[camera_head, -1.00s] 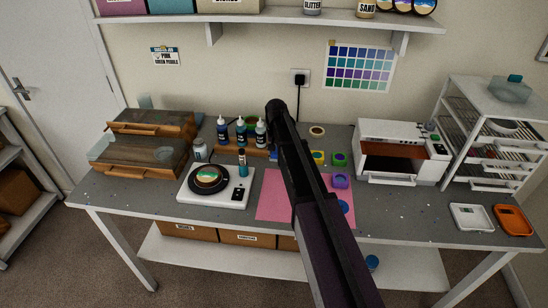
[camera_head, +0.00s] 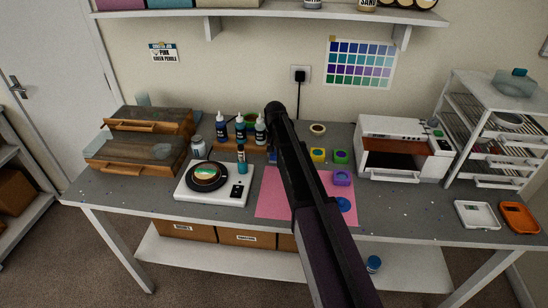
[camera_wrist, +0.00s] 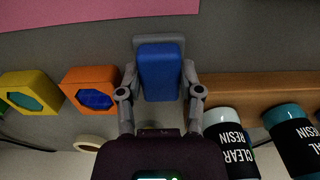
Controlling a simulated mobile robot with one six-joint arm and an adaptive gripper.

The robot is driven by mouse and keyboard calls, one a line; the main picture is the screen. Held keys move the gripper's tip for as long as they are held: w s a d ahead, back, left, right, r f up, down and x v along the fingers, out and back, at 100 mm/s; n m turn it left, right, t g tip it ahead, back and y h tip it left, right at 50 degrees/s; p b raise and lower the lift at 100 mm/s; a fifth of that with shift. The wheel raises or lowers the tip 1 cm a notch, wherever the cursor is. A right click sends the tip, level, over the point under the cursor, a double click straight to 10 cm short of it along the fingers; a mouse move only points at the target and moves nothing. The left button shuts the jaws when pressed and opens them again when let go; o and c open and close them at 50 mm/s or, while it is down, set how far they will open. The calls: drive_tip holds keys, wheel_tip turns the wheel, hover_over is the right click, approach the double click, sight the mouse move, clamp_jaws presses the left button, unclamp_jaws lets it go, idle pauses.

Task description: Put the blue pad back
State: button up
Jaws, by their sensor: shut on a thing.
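The blue pad (camera_wrist: 158,72) is a small blue block with rounded edges, in the upper middle of the wrist view. My gripper (camera_wrist: 160,88) is shut on it, with a grey finger on each side. Grey work surface shows around the pad; I cannot tell whether the pad touches it. In the head view my own arm covers the gripper and most of this area. Only a small patch of blue shows just left of the arm, too small to identify.
A wooden strip (camera_wrist: 245,102) and resin bottles (camera_wrist: 231,145) are close right of my gripper in the wrist view; an orange mould (camera_wrist: 91,88) is left. The pink mat (camera_head: 273,198), white turntable unit (camera_head: 188,190) and white oven (camera_head: 397,130) stand on the bench.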

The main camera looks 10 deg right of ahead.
sight(275, 153)
drive_tip(key=shift+f, duration=0.1)
idle(0.3)
drive_tip(key=o, duration=1)
wheel_tip(275, 153, up, 12)
drive_tip(key=p, duration=1.2)
idle(0.5)
drive_tip(key=s+n, duration=0.1)
drive_tip(key=s, duration=0.8)
drive_tip(key=s+n, duration=0.1)
drive_tip(key=s, duration=0.9)
drive_tip(key=s+n, duration=0.1)
drive_tip(key=s, duration=0.9)
drive_tip(key=shift+s+a+n, duration=0.1)
drive_tip(key=shift+a+n, duration=0.1)
drive_tip(key=shift+n, duration=0.1)
